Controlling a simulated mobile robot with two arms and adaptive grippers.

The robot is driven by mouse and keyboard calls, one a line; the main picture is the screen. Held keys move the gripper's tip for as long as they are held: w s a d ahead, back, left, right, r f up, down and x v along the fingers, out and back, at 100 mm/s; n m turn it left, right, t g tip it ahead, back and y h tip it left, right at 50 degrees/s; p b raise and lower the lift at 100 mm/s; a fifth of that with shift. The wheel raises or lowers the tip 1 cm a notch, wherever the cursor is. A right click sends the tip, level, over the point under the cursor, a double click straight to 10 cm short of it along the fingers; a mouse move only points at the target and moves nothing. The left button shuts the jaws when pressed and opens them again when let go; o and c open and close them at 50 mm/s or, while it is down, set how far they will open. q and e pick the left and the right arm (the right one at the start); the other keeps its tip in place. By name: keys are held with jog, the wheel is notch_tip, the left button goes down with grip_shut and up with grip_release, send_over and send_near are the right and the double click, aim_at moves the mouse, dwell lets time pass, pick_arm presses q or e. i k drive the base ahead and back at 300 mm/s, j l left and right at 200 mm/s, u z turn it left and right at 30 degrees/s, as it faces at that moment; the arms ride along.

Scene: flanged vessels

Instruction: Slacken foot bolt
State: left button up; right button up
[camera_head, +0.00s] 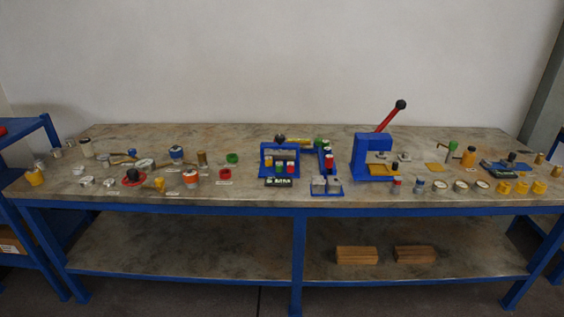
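Neither of my grippers shows in the head view. No foot bolt can be made out at this distance; the parts on the workbench (200,138) are too small to tell apart. A blue press (366,150) with a raised red lever (390,118) and a dark knob stands right of the middle. Left of it are a blue rack (267,155) with small coloured pieces and a blue stand (325,185) holding grey pieces. Small vessel-like parts stand on the left half, among them an orange and white one (191,178) and a blue-topped one (176,154).
Yellow cups (504,187) and pale round parts (460,186) line the front right edge. A blue shelf (30,128) stands at the far left. Two wooden blocks (356,255) lie on the lower shelf (190,247). The rear strip of the benchtop is mostly clear.

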aim_at(280, 139)
jog(key=i+j+z, duration=0.1)
jog(key=i, duration=0.3)
jog(key=i+j+z, duration=0.1)
jog(key=i, duration=0.3)
jog(key=i+j, duration=0.2)
jog(key=i, duration=0.2)
jog(key=z, duration=0.05)
